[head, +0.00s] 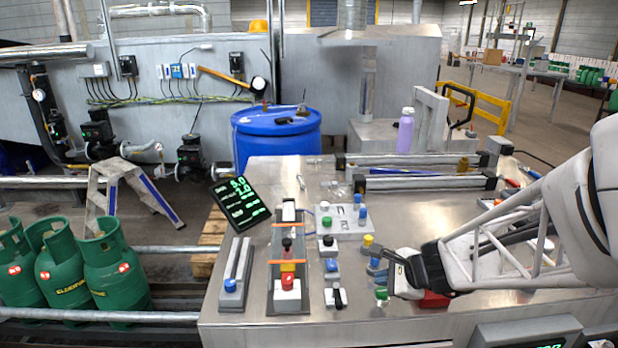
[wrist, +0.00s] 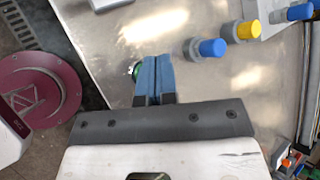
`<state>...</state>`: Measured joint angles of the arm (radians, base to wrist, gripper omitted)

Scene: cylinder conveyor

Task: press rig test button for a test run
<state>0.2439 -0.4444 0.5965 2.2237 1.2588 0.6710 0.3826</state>
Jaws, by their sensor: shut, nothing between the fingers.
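My gripper (head: 379,275) is shut and empty at the right front of the steel bench (head: 450,225). Its blue fingers (wrist: 153,78) are pressed together in the wrist view. A green button (head: 382,293) on a small grey base sits just below the fingertips; in the wrist view only an edge of the green button (wrist: 136,70) shows, the rest hidden behind the fingers. I cannot tell if they touch. A yellow button (head: 367,241) stands behind; the wrist view also shows the yellow button (wrist: 246,30) and a blue button (wrist: 210,48). No label reading test is legible.
A clamp rig with a red knob (head: 287,282), a grey slide with a blue knob (head: 232,278) and a black toggle (head: 338,297) stand to the left. A tilted display (head: 240,203) is behind them. Two long cylinders (head: 415,183) lie at the back.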

